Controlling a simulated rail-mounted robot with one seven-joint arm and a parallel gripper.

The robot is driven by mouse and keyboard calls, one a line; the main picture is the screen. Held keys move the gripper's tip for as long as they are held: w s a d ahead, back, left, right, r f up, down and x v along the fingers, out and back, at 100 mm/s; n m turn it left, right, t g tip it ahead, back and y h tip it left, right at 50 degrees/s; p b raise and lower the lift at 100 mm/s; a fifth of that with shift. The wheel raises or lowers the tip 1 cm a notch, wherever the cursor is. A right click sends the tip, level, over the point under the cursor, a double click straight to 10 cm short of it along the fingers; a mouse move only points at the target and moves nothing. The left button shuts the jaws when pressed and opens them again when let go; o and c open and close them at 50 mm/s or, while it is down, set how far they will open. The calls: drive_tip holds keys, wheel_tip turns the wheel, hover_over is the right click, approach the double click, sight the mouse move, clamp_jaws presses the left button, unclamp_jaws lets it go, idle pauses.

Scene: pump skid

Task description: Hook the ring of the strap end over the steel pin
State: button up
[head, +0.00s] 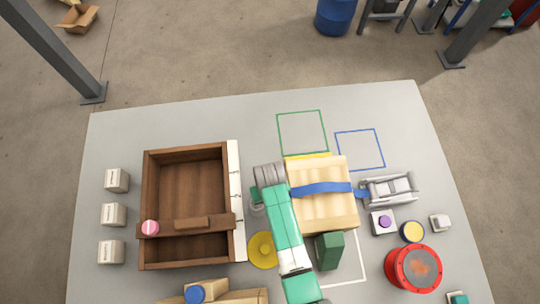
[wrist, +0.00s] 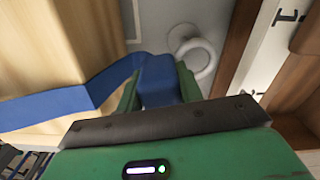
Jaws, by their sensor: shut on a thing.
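A pale wooden crate (head: 335,215) has a blue strap (head: 320,188) across its top. In the wrist view, the strap (wrist: 50,108) comes down from the crate at left to my gripper (wrist: 160,85). My gripper is shut on the blue strap end (wrist: 159,78), which sits between its green fingers. In the head view my arm hides most of the gripper.
A brown wooden tray (head: 145,185) with a white edge strip stands left of the pin. A yellow disc (head: 262,250) and a green block (head: 329,251) flank my arm. A red drum (head: 413,268) and a grey metal frame (head: 388,189) stand right.

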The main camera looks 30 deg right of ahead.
wheel_tip(320, 180, down, 4)
drive_tip(key=b, duration=0.4)
drive_tip(key=shift+f, duration=0.2)
drive_tip(key=shift+f+b, duration=0.75)
drive_tip(key=shift+f, duration=0.8)
drive_tip(key=o, duration=1.1)
drive_tip(key=shift+d, duration=0.1)
wheel_tip(320, 180, up, 8)
drive_tip(key=p, duration=0.4)
